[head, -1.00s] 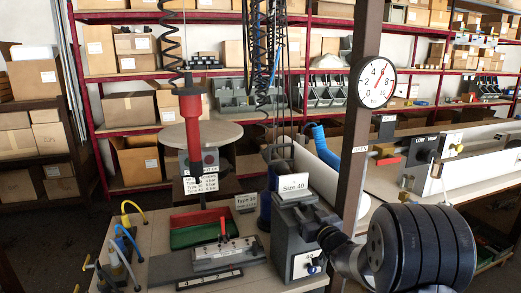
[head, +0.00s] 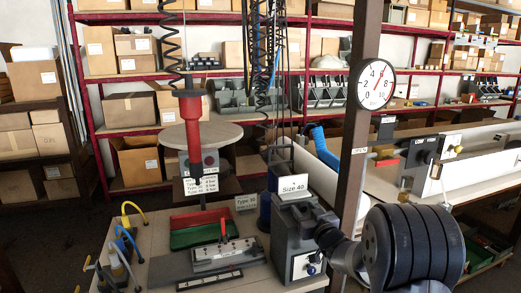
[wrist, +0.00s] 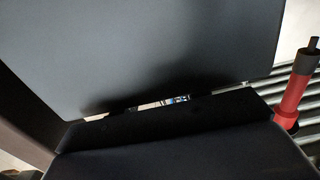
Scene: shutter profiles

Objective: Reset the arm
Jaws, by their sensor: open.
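My gripper's tips do not show in the head view. In the wrist view two broad dark surfaces fill most of the picture, and I take them for my open gripper (wrist: 165,103) close to the camera. Only a thin bright gap shows between them. I see nothing held there. A red tool with a dark tip (wrist: 293,92) stands at the right edge, apart from these surfaces.
A red hanging tool (head: 191,125) is above the wooden bench (head: 140,215). The bench carries a green and red tray (head: 200,230), a dark clamp fixture (head: 228,252) and a grey machine with a "Size 40" sign (head: 294,183). A post with a gauge (head: 376,84) stands near my arm.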

